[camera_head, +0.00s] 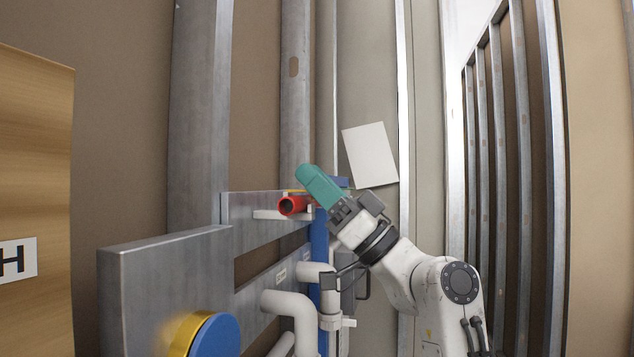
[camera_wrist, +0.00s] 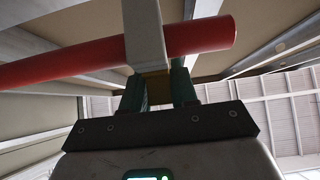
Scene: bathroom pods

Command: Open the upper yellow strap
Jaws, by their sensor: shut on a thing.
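The upper yellow strap shows as a thin yellow sliver (camera_head: 294,191) by the red pipe (camera_head: 291,205) in the head view, mostly hidden by my gripper (camera_head: 310,177). In the wrist view, the red pipe (camera_wrist: 70,63) crosses the picture with a pale grey bar (camera_wrist: 143,35) in front of it. A dark yellow piece, seemingly the strap (camera_wrist: 157,85), sits at the bar's lower end between my two green fingers. My gripper (camera_wrist: 159,86) is closed on this piece. How far the strap is open cannot be told.
A metal crossbar (camera_head: 170,275) with a blue and yellow round cap (camera_head: 214,335) is at lower left. White pipes (camera_head: 297,310) and a blue upright pipe (camera_head: 319,250) stand below my gripper. A white sheet (camera_head: 369,155) hangs on the wall behind. Metal studs (camera_head: 200,110) rise at left.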

